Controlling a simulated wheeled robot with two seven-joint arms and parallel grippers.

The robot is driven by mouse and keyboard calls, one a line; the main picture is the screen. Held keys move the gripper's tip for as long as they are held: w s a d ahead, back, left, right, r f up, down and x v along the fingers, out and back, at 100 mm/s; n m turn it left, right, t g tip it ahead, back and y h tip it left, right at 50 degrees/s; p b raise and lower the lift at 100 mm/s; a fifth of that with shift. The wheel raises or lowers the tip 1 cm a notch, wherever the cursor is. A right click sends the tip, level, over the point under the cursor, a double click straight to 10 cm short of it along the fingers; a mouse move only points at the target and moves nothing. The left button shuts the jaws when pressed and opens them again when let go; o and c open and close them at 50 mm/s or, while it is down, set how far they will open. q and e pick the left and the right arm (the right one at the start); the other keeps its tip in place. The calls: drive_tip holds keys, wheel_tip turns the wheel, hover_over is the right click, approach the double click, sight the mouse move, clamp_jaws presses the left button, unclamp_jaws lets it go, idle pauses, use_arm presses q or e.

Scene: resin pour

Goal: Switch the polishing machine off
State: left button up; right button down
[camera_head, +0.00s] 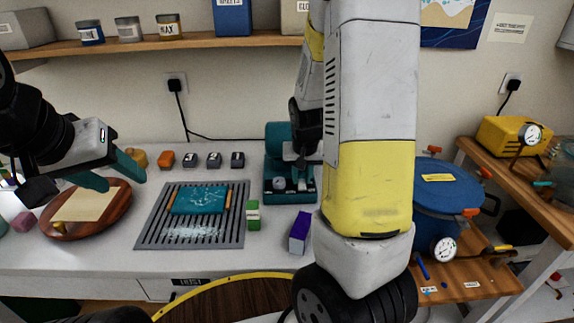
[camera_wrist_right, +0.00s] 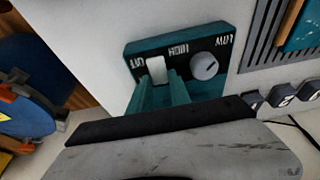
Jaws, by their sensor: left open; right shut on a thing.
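The teal polishing machine (camera_head: 278,180) stands at the back of the white worktop, partly hidden by my right arm. In the right wrist view its front panel (camera_wrist_right: 200,42) carries a white switch (camera_wrist_right: 157,70) near an OFF label and a round grey knob (camera_wrist_right: 204,66) near the HIGH and LOW labels. The teal fingers of my right gripper (camera_wrist_right: 162,88) are at the white switch, one on each side, and appear shut on it. Which way the switch is set is not clear. My left gripper (camera_head: 123,183) is open and empty above the round wooden board.
A slatted grey rack (camera_head: 150,232) holds a teal piece (camera_head: 198,200). A green block (camera_head: 253,215) and a purple box (camera_head: 300,232) stand right of it. The wooden board (camera_head: 62,230) is at the left. A blue pot (camera_head: 445,190) sits on the right bench.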

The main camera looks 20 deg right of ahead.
sight(302, 188)
drive_tip(key=c, duration=1.2)
unclamp_jaws()
drive_tip(key=v, duration=0.7)
drive_tip(key=shift+r, duration=0.4)
drive_tip(key=shift+s, duration=0.15)
